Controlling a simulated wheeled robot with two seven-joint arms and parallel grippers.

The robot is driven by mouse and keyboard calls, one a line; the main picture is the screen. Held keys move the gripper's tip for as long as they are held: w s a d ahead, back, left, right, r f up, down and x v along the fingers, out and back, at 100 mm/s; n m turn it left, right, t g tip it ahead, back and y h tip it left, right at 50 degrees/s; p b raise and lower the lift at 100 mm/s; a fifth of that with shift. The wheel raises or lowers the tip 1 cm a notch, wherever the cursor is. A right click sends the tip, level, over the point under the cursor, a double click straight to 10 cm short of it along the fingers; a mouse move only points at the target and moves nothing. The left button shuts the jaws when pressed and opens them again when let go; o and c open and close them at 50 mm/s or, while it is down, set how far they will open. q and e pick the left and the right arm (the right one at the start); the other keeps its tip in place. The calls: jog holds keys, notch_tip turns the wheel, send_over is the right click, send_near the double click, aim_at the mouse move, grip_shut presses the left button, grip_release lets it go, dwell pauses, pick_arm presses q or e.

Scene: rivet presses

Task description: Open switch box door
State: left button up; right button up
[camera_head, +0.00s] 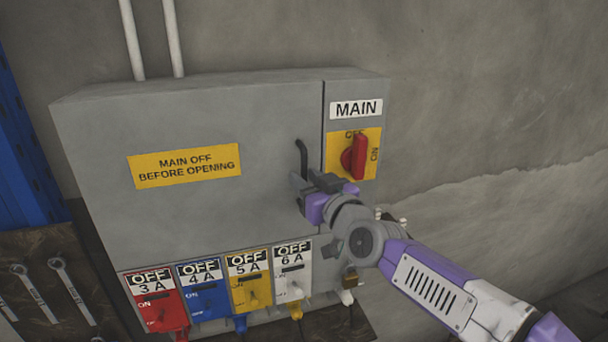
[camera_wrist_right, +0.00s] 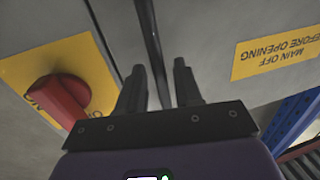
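The grey switch box door (camera_head: 270,120) carries a yellow "MAIN OFF BEFORE OPENING" label and looks shut, flush with the panel to its right. Its dark handle (camera_head: 303,150) stands upright near the door's right edge; the lower part is hidden behind my gripper. My right gripper (camera_head: 301,187) is at the handle. In the right wrist view, its two black fingers (camera_wrist_right: 159,85) are apart, with the handle bar (camera_wrist_right: 150,40) running between them and a gap visible beside the bar. My left gripper is not in view.
A red main knob (camera_head: 354,157) on a yellow plate right of the door points up toward OFF. Below the door are several coloured switches (camera_head: 248,282), labelled OFF. Wrenches (camera_head: 72,285) hang at lower left. The wall at right is clear.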

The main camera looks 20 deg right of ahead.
jog(key=shift+w+a, duration=0.2)
jog(key=shift+w, duration=0.5)
grip_shut()
